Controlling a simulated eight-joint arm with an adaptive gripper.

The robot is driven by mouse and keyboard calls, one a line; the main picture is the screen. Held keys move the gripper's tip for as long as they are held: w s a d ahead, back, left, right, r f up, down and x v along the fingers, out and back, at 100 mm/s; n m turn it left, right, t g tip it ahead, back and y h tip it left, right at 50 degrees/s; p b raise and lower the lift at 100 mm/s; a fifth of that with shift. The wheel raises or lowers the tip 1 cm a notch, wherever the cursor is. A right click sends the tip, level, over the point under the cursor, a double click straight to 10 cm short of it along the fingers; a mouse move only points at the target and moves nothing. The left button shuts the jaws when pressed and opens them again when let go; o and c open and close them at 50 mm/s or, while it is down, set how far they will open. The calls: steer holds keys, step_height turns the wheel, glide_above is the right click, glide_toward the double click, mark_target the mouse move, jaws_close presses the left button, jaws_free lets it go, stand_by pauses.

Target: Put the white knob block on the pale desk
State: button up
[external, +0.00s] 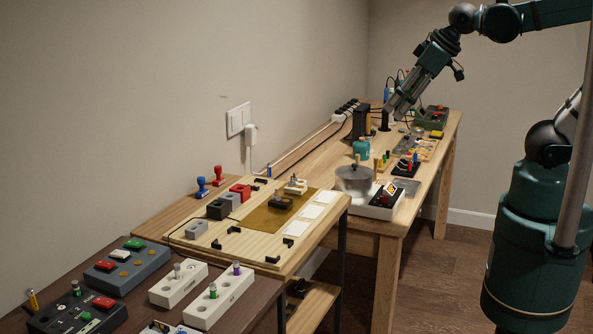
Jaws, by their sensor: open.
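Two white blocks with upright knobs lie on the dark desk (117,257) at the lower left: one white knob block (175,289) has a grey-topped knob, the other (222,306) has a green and a purple knob. I cannot tell which one the task names. My gripper (391,110) is open and hangs over the far wooden table, well away from all these blocks. Its fingers point down and left; I see nothing held in them.
Grey boxes with coloured buttons (128,268) crowd the dark desk. Grey and red blocks (222,204), white cards (311,212) and black corner brackets occupy the pale desk. A metal pot (354,180) and a white device (380,204) stand on the far table. Bare wood shows at the pale desk's front.

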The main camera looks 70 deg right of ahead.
steer(key=shift+s+a+f+m+t, duration=0.15)
steer(key=shift+s+f+m, duration=0.1)
steer(key=shift+s, duration=0.25)
steer(key=shift+s+a+f+m+t, duration=0.15)
steer(key=shift+s+m, duration=0.1)
steer(key=shift+s, duration=0.2)
